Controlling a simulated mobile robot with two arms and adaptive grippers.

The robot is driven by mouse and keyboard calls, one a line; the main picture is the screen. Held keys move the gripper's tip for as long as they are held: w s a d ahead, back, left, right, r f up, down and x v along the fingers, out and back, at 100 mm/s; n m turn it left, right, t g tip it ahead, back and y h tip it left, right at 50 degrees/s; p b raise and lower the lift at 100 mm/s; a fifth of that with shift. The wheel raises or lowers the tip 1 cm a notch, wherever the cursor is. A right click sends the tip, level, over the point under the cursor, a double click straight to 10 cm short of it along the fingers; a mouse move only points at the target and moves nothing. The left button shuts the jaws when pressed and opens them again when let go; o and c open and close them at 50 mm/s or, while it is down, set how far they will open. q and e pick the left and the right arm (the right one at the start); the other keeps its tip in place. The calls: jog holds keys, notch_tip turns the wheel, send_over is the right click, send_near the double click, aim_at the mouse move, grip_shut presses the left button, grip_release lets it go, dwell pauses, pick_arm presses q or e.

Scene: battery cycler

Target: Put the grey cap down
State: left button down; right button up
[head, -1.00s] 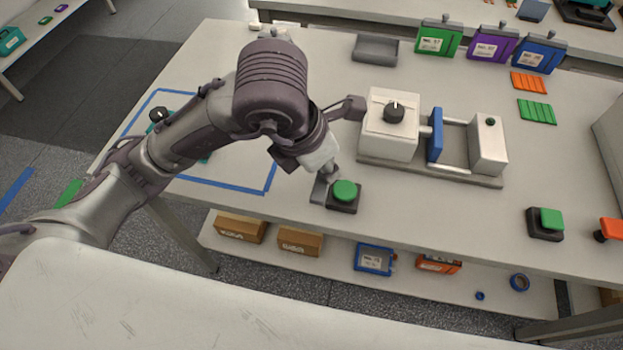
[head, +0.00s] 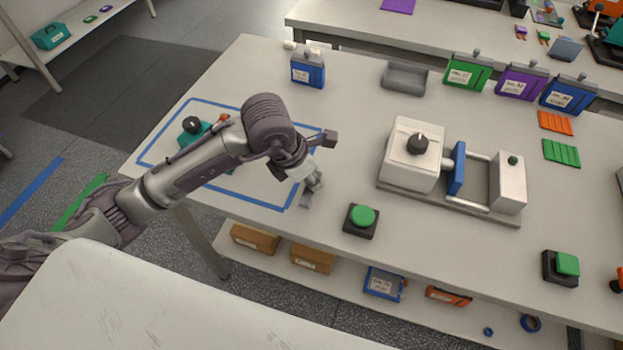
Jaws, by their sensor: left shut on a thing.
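My left gripper (head: 312,184) reaches over the table from the left and points down, to the left of the green push button (head: 362,216). It is shut on a small grey piece, which looks like the grey cap (head: 306,200). The cap is low over the tabletop near the right edge of the blue tape outline. I cannot tell whether it touches the table. The fingers partly hide it. My right gripper is not in view.
The white device with a black knob (head: 413,156) and blue plate stands to the right. A teal device (head: 196,134) is inside the blue tape outline (head: 165,118). The table around the button is clear.

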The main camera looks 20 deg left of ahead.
pick_arm(q)
jog(key=shift+f, duration=0.85)
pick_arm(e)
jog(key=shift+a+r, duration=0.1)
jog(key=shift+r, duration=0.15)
pick_arm(q)
jog(key=shift+f, duration=0.2)
jog(key=c, duration=1.1)
grip_release()
jog(key=shift+r, duration=0.1)
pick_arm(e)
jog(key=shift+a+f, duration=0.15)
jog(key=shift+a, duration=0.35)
